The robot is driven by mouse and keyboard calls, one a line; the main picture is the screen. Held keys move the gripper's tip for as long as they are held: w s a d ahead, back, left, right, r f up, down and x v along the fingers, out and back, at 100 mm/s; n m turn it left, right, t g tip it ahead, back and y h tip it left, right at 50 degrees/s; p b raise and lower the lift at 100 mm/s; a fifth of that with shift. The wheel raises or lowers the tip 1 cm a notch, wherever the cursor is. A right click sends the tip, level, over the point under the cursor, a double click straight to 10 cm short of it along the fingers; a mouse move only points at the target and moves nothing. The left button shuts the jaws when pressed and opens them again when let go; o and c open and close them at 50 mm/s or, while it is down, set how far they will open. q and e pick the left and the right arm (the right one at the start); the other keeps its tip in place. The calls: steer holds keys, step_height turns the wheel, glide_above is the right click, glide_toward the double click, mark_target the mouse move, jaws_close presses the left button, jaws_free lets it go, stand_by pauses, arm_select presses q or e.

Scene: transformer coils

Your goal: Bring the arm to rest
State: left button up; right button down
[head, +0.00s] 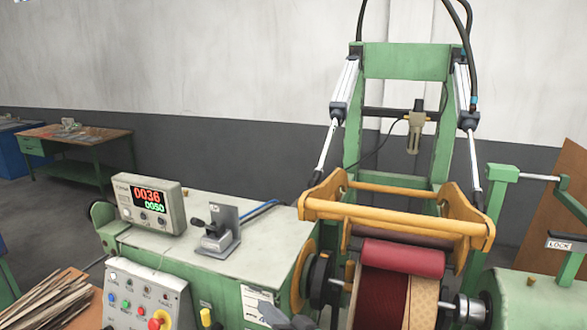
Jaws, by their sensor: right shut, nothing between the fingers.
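My right gripper (286,318) shows only at the bottom edge, a grey and dark tip in front of the green machine cabinet. It is shut and empty, left of the coil and apart from it as far as I can tell. Most of it and its arm are out of frame. My left gripper is not in view. The coil winding machine has a dark red wound coil (382,298) on its shaft, under a red roller (403,257) and a yellow roller frame (396,213).
A control box (150,203) reading 0036 and 0050 and a small metal fixture (218,232) stand on the cabinet top. A button panel (146,297) and wooden strips (45,300) are lower left. A green tailstock (540,300) stands right. A workbench (75,140) is far left.

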steer(key=s+d+f+g+h, duration=0.2)
steer(key=s+d+f+h, duration=0.2)
steer(key=d+f, duration=0.35)
steer(key=s+d+f+g+h, duration=0.3)
steer(key=d+f, duration=0.3)
steer(key=d, duration=0.2)
steer(key=s+d+f+g+h, duration=0.1)
steer(key=s+d+f+g, duration=0.1)
steer(key=s, duration=0.3)
steer(key=s+d+f+g+h, duration=0.1)
steer(key=s+d+g, duration=0.1)
steer(key=s+d, duration=0.2)
steer(key=s+d+f+m+g, duration=0.1)
steer(key=s+d+f+g, duration=0.1)
steer(key=s, duration=0.5)
steer(key=shift+s+d+f+h, duration=0.3)
steer(key=shift+d+h, duration=0.1)
steer(key=shift+d, duration=0.4)
steer(key=shift+w, duration=0.1)
steer(key=shift+a, duration=0.3)
steer(key=shift+d, duration=0.1)
